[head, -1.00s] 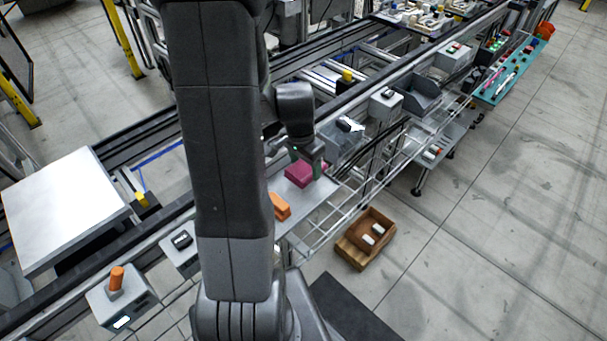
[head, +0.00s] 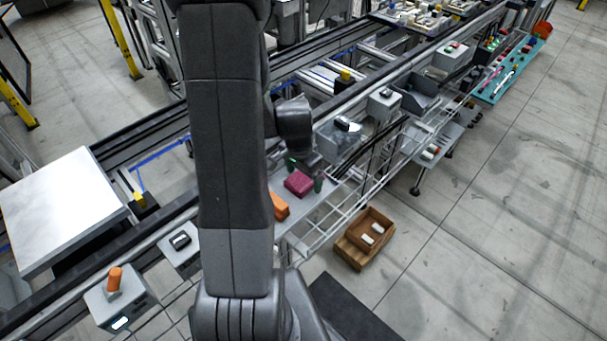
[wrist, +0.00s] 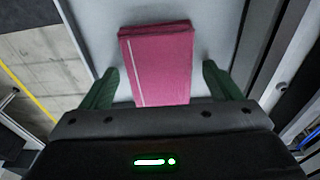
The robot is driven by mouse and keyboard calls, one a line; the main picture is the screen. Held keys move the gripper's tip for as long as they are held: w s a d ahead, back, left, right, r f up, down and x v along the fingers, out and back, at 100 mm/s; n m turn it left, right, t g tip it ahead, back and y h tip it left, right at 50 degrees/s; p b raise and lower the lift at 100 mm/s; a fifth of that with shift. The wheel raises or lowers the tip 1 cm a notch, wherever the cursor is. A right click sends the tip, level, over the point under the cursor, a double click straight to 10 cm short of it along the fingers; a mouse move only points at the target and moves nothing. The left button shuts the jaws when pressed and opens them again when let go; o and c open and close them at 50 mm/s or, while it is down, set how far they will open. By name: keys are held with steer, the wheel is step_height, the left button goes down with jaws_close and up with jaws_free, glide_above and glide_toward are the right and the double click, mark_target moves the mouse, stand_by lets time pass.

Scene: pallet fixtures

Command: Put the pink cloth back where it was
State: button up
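The pink cloth (head: 298,183) is a folded, dark pink block with a pale stripe along one side. It lies on a light grey shelf (head: 308,208), to the right of an orange item. In the wrist view, the cloth (wrist: 160,62) sits between the two green fingers of my gripper (wrist: 160,84), with a gap on each side. My gripper (head: 304,174) is open and low around the cloth in the head view. The fingers do not appear to touch it.
The orange item (head: 280,206) lies close to the left of the cloth, partly behind my arm. A wire rack (head: 330,218) runs along the shelf's front. A wooden box (head: 366,240) with white items stands below. Grey fixtures (head: 340,140) stand beyond the gripper.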

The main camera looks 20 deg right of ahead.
mark_target(300, 181)
step_height(300, 181, up, 12)
steer(key=a, duration=0.1)
steer(key=shift+s+a+r, duration=0.15)
steer(key=shift+s, duration=0.15)
stand_by(0.4)
stand_by(2.2)
